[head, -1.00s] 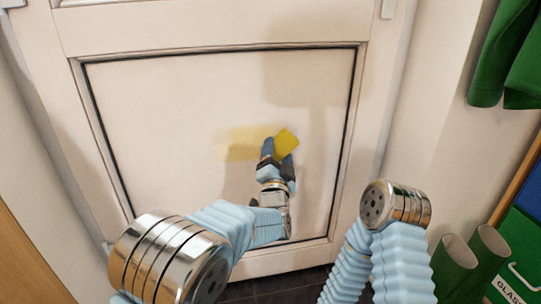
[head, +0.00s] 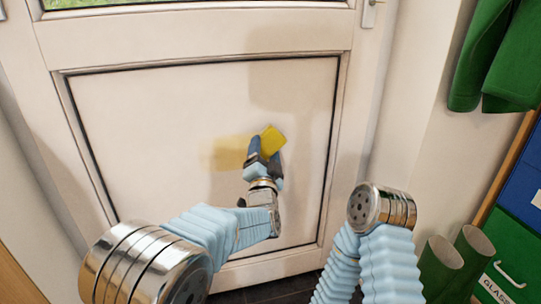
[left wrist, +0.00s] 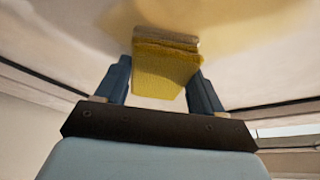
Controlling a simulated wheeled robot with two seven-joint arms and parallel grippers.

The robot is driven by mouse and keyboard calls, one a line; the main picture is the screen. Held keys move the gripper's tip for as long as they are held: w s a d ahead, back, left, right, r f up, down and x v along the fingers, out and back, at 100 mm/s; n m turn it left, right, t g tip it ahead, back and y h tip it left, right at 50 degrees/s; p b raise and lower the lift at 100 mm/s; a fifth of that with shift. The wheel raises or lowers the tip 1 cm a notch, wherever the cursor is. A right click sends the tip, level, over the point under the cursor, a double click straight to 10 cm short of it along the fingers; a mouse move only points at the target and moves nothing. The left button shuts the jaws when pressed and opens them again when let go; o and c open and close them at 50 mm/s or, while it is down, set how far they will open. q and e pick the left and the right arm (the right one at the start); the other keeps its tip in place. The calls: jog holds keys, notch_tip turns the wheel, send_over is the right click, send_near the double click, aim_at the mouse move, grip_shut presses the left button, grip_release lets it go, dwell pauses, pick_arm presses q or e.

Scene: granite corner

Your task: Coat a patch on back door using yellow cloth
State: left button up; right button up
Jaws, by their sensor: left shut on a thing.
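The back door (head: 150,130) is white with a recessed lower panel and fills the middle of the head view. A faint yellow patch (head: 225,152) shows on this panel, and yellow tint also shows on the door in the left wrist view (left wrist: 235,30). My left gripper (head: 262,157) is shut on the yellow cloth (head: 273,140), at the right end of the patch. In the left wrist view the cloth (left wrist: 165,72) sits between both fingers with its far edge at the door surface; firm contact is hard to tell. My right gripper is not in view; only that arm's links show.
Green garments (head: 505,65) hang on the wall at the right. Green boots (head: 455,260) and a green bin (head: 515,262) marked GLASS stand at the lower right. A door handle (head: 369,14) is at the top right of the door.

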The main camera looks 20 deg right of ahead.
aim_at(271, 139)
pick_arm(q)
jog(key=a+b, duration=0.2)
jog(key=a, duration=0.4)
jog(key=shift+a, duration=5.65)
jog(key=shift+s+r+p, duration=0.1)
jog(key=shift+r+p, duration=0.3)
jog(key=shift+r, duration=1.1)
jog(key=shift+d, duration=5.7)
jog(key=shift+d+p, duration=0.55)
jog(key=shift+d, duration=1.4)
jog(key=shift+d+r+p, duration=0.1)
jog(key=shift+d+p, duration=0.55)
jog(key=shift+d, duration=1.15)
